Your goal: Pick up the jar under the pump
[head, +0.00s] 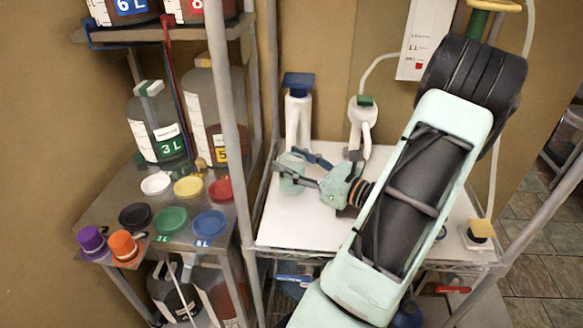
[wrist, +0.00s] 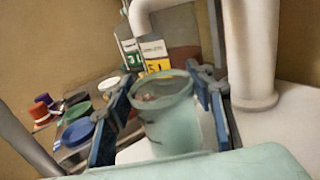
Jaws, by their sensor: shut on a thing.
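The jar (head: 291,180) is a pale green, see-through cup at the left of the white shelf top, in front of the white pump with a blue top (head: 298,112). My gripper (head: 296,166) reaches in from the right, its blue-grey fingers on either side of the jar. In the wrist view the jar (wrist: 168,122) stands upright and open-topped between the fingers of my gripper (wrist: 165,110). My gripper is shut on it. The white pump body (wrist: 250,50) rises close on the right. The jar's base is hidden, so I cannot tell if it touches the shelf.
A second white pump with a green top (head: 362,120) stands to the right on the white shelf (head: 275,228). A grey post (head: 232,110) separates it from the left rack, which holds coloured lids such as a blue one (head: 209,223) and a 3 L jug (head: 158,130).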

